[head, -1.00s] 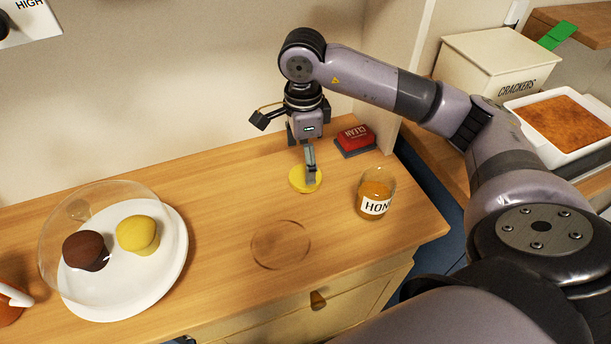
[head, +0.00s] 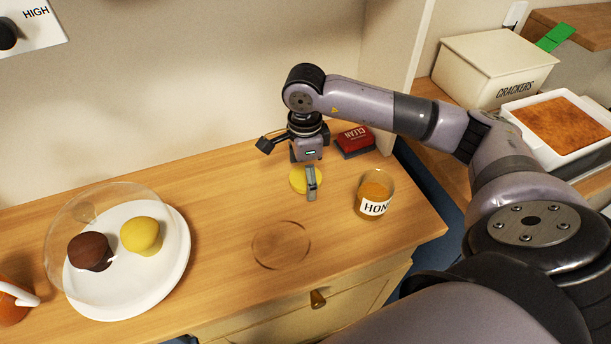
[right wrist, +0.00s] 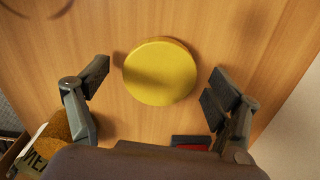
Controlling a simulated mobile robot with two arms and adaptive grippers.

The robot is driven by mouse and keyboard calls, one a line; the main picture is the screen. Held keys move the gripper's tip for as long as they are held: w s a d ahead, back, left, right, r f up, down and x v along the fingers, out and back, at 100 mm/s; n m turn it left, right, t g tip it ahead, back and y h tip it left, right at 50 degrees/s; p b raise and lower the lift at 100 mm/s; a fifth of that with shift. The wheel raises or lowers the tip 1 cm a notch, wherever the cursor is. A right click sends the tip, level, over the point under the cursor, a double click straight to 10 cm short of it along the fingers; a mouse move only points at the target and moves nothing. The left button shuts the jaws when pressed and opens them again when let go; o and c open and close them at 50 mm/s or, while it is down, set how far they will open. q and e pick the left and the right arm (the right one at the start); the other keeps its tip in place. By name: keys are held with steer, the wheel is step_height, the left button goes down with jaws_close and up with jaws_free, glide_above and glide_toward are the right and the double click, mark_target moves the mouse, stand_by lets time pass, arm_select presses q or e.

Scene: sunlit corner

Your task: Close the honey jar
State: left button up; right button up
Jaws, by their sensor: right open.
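The honey jar (head: 374,194) stands open on the wooden counter near its right end, with amber honey inside and a white label. Part of it shows at the lower left of the right wrist view (right wrist: 52,137). A round yellow lid (head: 298,180) lies flat on the counter, left of the jar. My right gripper (head: 311,185) is at the lid, pointing down, and hides part of it. In the right wrist view the gripper (right wrist: 157,86) is open, with the lid (right wrist: 160,72) between its spread fingers and gaps on both sides. My left gripper is not in view.
A red CLEAN block (head: 354,140) sits behind the jar. A white plate (head: 130,295) with two cakes and a clear dome is at left. A dark ring mark (head: 281,245) is on the bare counter front. A cracker box (head: 495,68) stands at the back right.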

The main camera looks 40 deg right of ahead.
mark_target(305, 177)
steer(key=shift+c, duration=0.3)
steer(key=c, duration=0.9)
step_height(305, 177, up, 10)
steer(key=shift+r+b, duration=0.1)
steer(key=shift+b, duration=0.5)
